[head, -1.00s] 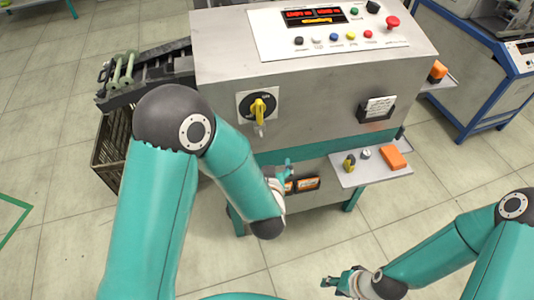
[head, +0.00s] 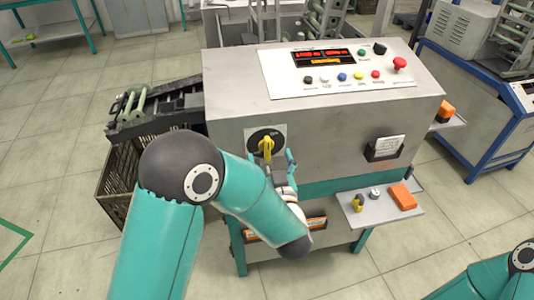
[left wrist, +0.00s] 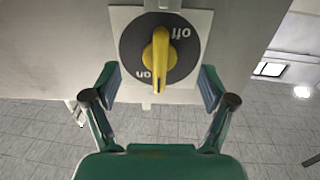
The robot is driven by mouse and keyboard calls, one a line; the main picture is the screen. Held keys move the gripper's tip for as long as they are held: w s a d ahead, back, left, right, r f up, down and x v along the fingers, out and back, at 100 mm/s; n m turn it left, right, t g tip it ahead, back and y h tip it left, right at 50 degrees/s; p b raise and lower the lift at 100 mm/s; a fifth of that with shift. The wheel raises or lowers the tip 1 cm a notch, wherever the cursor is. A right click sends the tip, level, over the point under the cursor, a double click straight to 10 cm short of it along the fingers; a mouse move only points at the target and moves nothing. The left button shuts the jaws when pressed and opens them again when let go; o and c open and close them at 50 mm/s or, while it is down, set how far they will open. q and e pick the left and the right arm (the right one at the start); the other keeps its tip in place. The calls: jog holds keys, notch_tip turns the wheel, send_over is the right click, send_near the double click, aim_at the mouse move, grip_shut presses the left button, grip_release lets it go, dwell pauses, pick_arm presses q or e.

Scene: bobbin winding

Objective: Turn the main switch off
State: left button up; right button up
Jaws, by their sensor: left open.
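The main switch is a yellow handle (head: 266,147) on a dark round dial with a pale square plate, on the front of the grey machine. In the left wrist view the yellow handle (left wrist: 159,60) stands upright in the picture on the dial, whose "off" and "on" labels appear upside down. My left gripper (head: 278,163) is just in front of and below the switch, partly hidden by my forearm. In the left wrist view its open fingers (left wrist: 160,82) stand either side of the handle, apart from it. My right gripper is out of view.
The machine's top panel (head: 340,72) carries a red display and several buttons. A side shelf (head: 380,213) below right holds an orange box (head: 402,196) and small knobs. A black crate (head: 117,190) stands on the floor at left.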

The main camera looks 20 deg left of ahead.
pick_arm(q)
jog(key=shift+w+a, duration=0.1)
jog(key=shift+w, duration=0.1)
jog(key=shift+w+a, duration=0.15)
jog(key=shift+w, duration=0.1)
jog(key=shift+w+a, duration=0.35)
jog(key=shift+w, duration=0.3)
jog(key=shift+w, duration=0.15)
dwell(0.3)
